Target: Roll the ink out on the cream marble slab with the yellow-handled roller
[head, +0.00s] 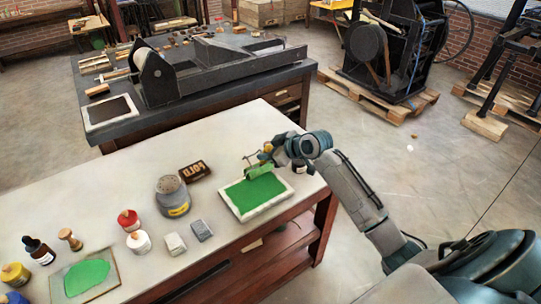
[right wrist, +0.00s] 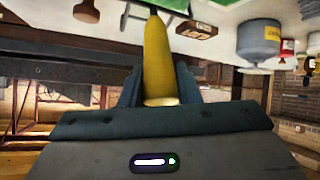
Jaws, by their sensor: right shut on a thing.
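The cream marble slab (head: 236,213) lies near the right end of the pale-topped bench, with a pale rim around a broad layer of green ink (head: 258,195). The yellow-handled roller has a green-coated drum (head: 260,171) at the slab's far edge; whether it touches the ink is hard to tell. My right gripper (head: 275,152) is shut on the roller's handle, just beyond the slab. In the right wrist view the yellow handle (right wrist: 157,58) sits between the fingers, with green at the top edge. My left gripper is not in view.
A grey tin (head: 172,197) and a dark lettered block (head: 195,170) stand left of the slab. Grey blocks (head: 201,231), a red-lidded jar (head: 129,220) and a second slab with green ink (head: 87,276) lie farther left. A press bench (head: 200,105) stands behind.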

